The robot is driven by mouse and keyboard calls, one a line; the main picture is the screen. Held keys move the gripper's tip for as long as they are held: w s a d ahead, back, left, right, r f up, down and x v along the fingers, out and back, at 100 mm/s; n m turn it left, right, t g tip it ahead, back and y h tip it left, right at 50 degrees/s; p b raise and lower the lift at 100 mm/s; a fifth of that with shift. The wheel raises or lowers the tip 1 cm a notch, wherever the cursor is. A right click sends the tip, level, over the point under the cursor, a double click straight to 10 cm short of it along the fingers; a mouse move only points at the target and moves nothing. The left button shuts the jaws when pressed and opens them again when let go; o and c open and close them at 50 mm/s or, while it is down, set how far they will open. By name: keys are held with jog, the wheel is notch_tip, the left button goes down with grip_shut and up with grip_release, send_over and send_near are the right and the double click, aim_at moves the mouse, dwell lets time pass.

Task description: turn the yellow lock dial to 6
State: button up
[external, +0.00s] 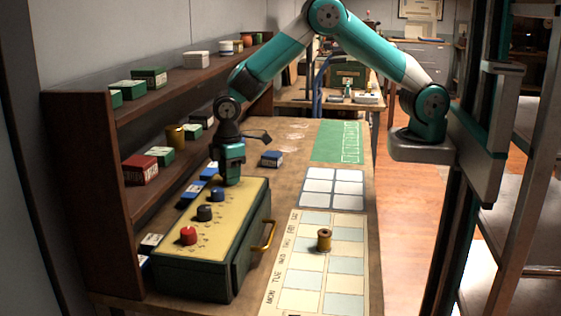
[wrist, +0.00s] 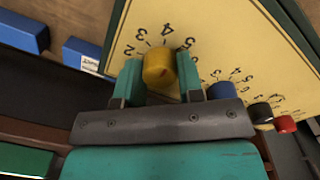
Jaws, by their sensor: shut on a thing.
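The yellow lock dial (wrist: 158,66) sits on the yellow top (wrist: 215,38) of a dark green box (external: 195,276). In the wrist view, printed digits 2, 3, 4 and 5 show around its far side; the 6 is not clearly visible, and I cannot tell which digit the dial points to. My gripper (wrist: 160,78) has one green finger on each side of the dial and is shut on it. In the external view my gripper (external: 231,180) points down at the box's far end and hides the dial.
A blue dial (external: 217,195), a black dial (external: 204,213) and a red dial (external: 188,236) stand in a row on the same top. A brass handle (external: 265,238) is on the box's right side. A shelf (external: 80,190) rises at left. A spool (external: 324,240) stands on a chart.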

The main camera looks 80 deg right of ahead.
jog(key=m, duration=0.6)
jog(key=m+b, duration=0.1)
jog(key=m, duration=0.6)
jog(key=shift+w+a+r+g, duration=0.1)
jog(key=shift+g, duration=0.2)
dwell(0.3)
jog(key=o, duration=0.9)
jog(key=r, duration=0.5)
jog(key=r+b, duration=0.1)
jog(key=r, duration=0.5)
jog(key=r+b, duration=0.1)
jog(key=r, duration=0.5)
jog(key=shift+w+a+r, duration=0.1)
jog(key=shift+a+r, duration=0.1)
jog(key=shift+a, duration=0.1)
